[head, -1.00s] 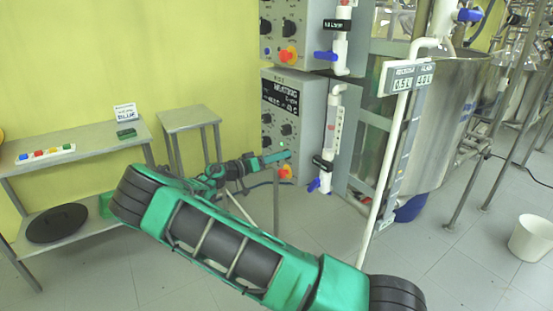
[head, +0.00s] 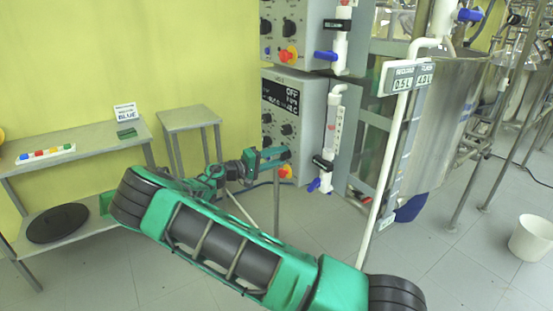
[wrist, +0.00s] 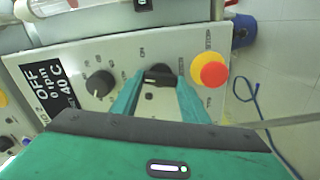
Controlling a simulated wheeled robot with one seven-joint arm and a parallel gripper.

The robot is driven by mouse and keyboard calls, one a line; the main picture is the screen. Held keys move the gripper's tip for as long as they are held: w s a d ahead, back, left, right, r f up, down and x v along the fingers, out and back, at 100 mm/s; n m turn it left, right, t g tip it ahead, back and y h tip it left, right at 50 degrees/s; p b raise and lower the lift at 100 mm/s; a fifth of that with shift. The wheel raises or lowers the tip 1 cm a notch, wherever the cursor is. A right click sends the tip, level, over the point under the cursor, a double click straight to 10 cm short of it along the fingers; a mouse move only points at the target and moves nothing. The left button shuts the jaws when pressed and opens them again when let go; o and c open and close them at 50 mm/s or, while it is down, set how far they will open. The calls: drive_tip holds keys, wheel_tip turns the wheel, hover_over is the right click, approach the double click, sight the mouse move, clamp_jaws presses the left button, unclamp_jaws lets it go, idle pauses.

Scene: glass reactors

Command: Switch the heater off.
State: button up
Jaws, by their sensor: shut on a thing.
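The lower control box (head: 308,120) is a grey panel with a black display (head: 280,98). In the wrist view the display (wrist: 48,90) reads OFF, 0 rpm and 40 C. A black knob (wrist: 158,71) sits near the panel's right side, with its pointer bar lying across between my fingers. My gripper (wrist: 160,80) is shut on this knob, one green finger on each side. In the head view my gripper (head: 284,154) is at the lower part of the box and hides the knob there.
A red and yellow stop button (wrist: 210,73) is close to the right of my fingers. A second black knob (wrist: 99,83) is on the left. A glass tube with blue valves (head: 330,140) stands beside the box.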

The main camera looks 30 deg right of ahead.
drive_tip(key=shift+w+a+f+n, duration=0.1)
drive_tip(key=shift+w+n, duration=0.05)
drive_tip(key=shift+n, duration=0.6)
drive_tip(key=shift+w+a+f+n, duration=0.1)
drive_tip(key=shift+n, duration=0.65)
drive_tip(key=o, duration=1.1)
drive_tip(key=shift+c, duration=0.2)
drive_tip(key=shift+d, duration=0.15)
drive_tip(key=shift+s, duration=0.1)
drive_tip(key=a, duration=1.1)
drive_tip(key=shift+s+d, duration=0.15)
